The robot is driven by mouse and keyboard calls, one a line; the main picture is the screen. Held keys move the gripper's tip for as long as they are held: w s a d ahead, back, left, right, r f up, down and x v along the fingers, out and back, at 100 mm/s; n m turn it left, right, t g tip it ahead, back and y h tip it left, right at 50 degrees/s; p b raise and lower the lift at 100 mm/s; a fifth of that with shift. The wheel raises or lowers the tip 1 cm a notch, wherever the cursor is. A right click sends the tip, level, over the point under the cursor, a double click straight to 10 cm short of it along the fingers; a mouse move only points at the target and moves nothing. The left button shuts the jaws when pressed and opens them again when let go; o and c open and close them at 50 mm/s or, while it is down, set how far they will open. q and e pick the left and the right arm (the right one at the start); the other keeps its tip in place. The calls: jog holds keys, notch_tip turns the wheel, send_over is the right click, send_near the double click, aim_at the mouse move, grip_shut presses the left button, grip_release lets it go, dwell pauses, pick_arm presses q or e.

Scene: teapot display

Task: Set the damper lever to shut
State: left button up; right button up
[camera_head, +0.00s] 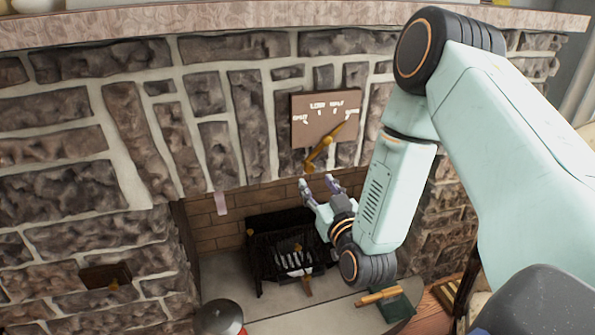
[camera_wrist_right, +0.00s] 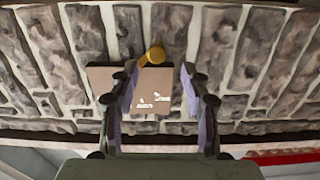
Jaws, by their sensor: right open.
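The damper lever (camera_head: 321,148) is a brass-yellow lever on a brown plate (camera_head: 315,112) fixed to the stone chimney wall. In the head view it slants, one end up to the right and the other down to the left. White lettering on the plate is too small to read. My right gripper (camera_head: 317,187) is open and empty, below the lever and in front of the fireplace opening. In the right wrist view the open fingers (camera_wrist_right: 160,98) frame the plate (camera_wrist_right: 135,95), with the lever's rounded yellow end (camera_wrist_right: 152,56) beyond the fingertips. My left gripper is not in view.
A black grate (camera_head: 262,250) stands in the fireplace below. A green item with a yellow-orange stick (camera_head: 380,296) lies on the hearth at right. A round-topped pot (camera_head: 219,318) is at the bottom. The mantel (camera_head: 250,17) overhangs above the plate.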

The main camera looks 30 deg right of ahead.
aim_at(309, 170)
jog(key=x, duration=0.2)
jog(key=b+x, duration=0.1)
jog(key=x, duration=0.2)
jog(key=d+b+x, duration=0.1)
jog(key=x, duration=0.1)
jog(key=shift+w+f, duration=0.1)
jog(key=shift+w, duration=0.2)
jog(key=shift+a, duration=0.25)
jog(key=shift+d, duration=0.15)
jog(key=shift+c, duration=1.2)
jog(key=shift+w, duration=0.1)
grip_shut()
